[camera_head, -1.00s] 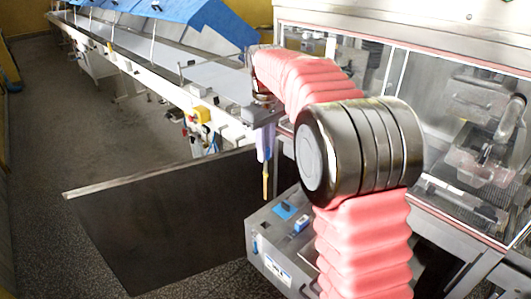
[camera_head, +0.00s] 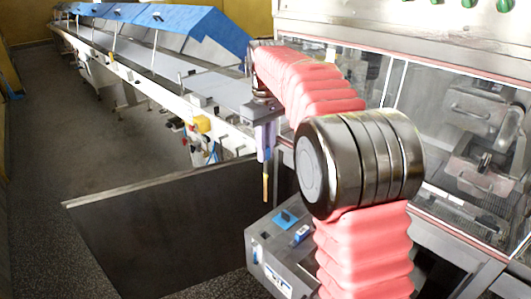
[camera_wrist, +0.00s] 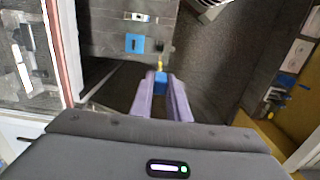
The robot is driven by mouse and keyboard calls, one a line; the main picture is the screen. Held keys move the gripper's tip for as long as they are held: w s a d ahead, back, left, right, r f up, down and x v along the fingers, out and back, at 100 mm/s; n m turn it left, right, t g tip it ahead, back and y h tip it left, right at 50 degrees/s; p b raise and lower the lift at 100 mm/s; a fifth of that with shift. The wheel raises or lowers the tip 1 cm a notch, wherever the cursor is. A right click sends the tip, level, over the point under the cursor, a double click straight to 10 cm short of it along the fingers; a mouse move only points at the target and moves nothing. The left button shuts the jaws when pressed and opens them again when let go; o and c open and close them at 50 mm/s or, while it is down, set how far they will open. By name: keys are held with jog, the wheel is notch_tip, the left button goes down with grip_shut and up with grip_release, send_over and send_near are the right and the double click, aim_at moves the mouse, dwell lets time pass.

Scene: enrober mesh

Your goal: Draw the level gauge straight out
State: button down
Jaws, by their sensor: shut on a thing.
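My gripper (camera_head: 263,150) points down at the end of my arm. Its pale purple fingers are shut on the level gauge's blue upper part (camera_wrist: 161,84). The gauge's thin yellow rod (camera_head: 265,184) hangs straight down below the fingers. In the wrist view the rod's yellow end (camera_wrist: 160,63) shows beyond the blue part. The rod's lower end appears free in the air, beside the grey metal box (camera_head: 262,262). A blue square plate (camera_head: 286,218) lies on the box top, apart from the rod; it also shows in the wrist view (camera_wrist: 135,43).
A dark upright panel (camera_head: 160,235) stands behind and left of the rod. A long conveyor (camera_head: 205,85) with blue covers runs back to the left. A glazed steel machine (camera_head: 440,90) stands close on the right. Open floor (camera_head: 50,140) lies at the far left.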

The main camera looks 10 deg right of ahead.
jog(key=shift+r, duration=2.55)
